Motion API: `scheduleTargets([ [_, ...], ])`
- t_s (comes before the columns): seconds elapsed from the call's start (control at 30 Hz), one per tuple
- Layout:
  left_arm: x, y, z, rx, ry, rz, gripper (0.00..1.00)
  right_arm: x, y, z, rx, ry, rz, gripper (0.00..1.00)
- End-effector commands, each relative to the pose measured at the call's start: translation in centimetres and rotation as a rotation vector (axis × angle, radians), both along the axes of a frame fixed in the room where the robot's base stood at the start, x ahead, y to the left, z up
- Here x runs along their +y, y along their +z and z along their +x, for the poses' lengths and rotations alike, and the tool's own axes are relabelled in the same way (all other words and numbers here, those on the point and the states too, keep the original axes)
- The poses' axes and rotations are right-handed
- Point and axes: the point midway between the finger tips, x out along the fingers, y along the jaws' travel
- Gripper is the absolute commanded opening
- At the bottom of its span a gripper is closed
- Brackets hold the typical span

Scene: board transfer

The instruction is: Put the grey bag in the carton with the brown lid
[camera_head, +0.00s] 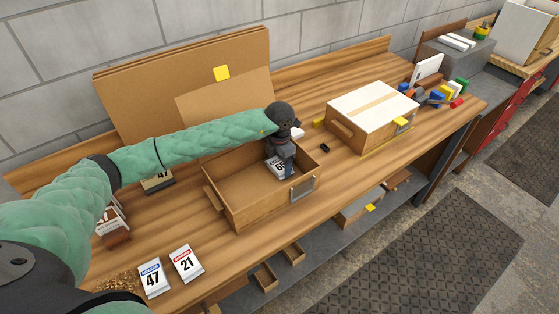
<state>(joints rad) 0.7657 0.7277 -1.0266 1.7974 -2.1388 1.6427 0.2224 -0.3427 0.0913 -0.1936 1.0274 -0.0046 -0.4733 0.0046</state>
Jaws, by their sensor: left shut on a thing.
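My left arm reaches in from the left, and its dark gripper (284,158) points down into an open brown box (243,211) in the middle of the bench. The gripper is shut on a white packet (274,168) with dark digits, inside the box's right part. The fingers hide much of the packet; I cannot tell whether it is the grey bag or whether it touches the box floor. A closed box (372,103) with a white top and tan strip stands to the right. No brown lid is clearly identifiable. My right gripper is not in view.
Packets marked 47 (152,279) and 21 (186,264) lie at the front left. Large brown boards (135,95) lean on the wall behind. Coloured blocks (459,87) lie at the far right. Small open drawers or trays sit below the bench edge.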

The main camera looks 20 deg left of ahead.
Motion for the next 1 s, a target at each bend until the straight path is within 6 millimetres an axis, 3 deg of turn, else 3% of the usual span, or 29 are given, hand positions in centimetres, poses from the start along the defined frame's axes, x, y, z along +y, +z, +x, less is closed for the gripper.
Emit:
scheduleTargets([
  [0.27, 0.0, -0.2, 0.0, -0.001, 0.000, -0.001, 0.47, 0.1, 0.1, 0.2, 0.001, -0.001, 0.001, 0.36],
  [0.3, 0.0, -0.2, 0.0, 0.000, 0.000, 0.000, 0.80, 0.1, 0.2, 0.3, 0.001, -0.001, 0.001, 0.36],
  [0.4, 0.0, -0.2, 0.0, 0.000, 0.000, 0.000, 0.98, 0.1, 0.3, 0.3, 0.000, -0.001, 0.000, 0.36],
  [0.83, 0.0, 0.1, 0.0, 0.000, 0.000, 0.000, 0.98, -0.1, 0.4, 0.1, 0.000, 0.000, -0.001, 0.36],
  [0.97, 0.0, 0.6, 0.0, -0.002, 0.000, -0.001, 0.98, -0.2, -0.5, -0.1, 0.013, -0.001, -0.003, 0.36],
  [1.0, -0.1, 0.9, 0.0, -0.002, -0.001, -0.001, 0.98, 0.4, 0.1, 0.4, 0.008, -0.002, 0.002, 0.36],
])
